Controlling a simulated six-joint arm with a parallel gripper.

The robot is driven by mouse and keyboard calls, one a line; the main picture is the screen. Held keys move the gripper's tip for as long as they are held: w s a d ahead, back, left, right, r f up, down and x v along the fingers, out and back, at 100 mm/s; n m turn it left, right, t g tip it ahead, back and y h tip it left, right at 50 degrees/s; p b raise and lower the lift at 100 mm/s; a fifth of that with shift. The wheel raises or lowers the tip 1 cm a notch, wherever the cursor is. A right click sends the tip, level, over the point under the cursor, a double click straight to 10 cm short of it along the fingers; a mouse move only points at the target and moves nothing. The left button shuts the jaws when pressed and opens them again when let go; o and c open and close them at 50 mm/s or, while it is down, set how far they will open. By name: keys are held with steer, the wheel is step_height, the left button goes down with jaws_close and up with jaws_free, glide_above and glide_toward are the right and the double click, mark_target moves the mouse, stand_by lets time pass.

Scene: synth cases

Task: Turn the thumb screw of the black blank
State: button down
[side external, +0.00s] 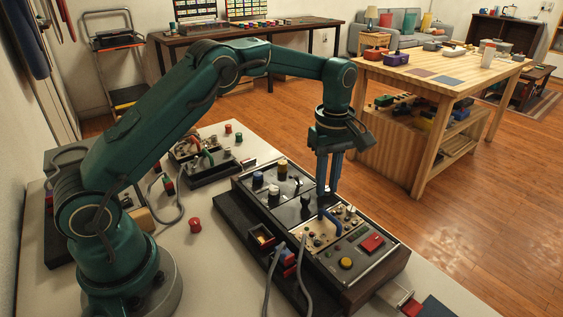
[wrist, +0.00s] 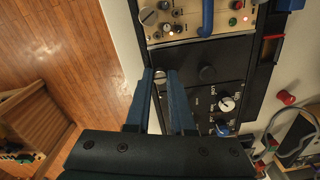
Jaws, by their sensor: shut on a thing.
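The black blank (wrist: 225,52) is a plain dark panel in the module rack, between a beige panel and a panel with knobs. It also shows in the side view (side external: 302,213). Its silver slotted thumb screw (wrist: 160,76) sits at its outer edge. My gripper (wrist: 160,74) is shut on this thumb screw, one blue fingertip on each side of its head. In the side view my gripper (side external: 326,192) points straight down at the rack's far edge. A round black knob (wrist: 207,73) stands to the right of the fingers.
The beige panel (wrist: 185,33) carries a blue handle (wrist: 207,15), small knobs and another slotted screw (wrist: 148,16). A white knob (wrist: 226,103) stands nearby. Red spools (side external: 194,225) and grey cables lie on the bench. A wooden table (side external: 430,75) stands beyond, apart from the bench.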

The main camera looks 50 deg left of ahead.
steer(key=m, duration=0.7)
steer(key=shift+m, duration=0.3)
steer(key=m, duration=0.3)
steer(key=shift+m, duration=0.4)
steer(key=m, duration=1.1)
steer(key=shift+m, duration=0.4)
steer(key=m, duration=0.6)
steer(key=shift+m, duration=0.4)
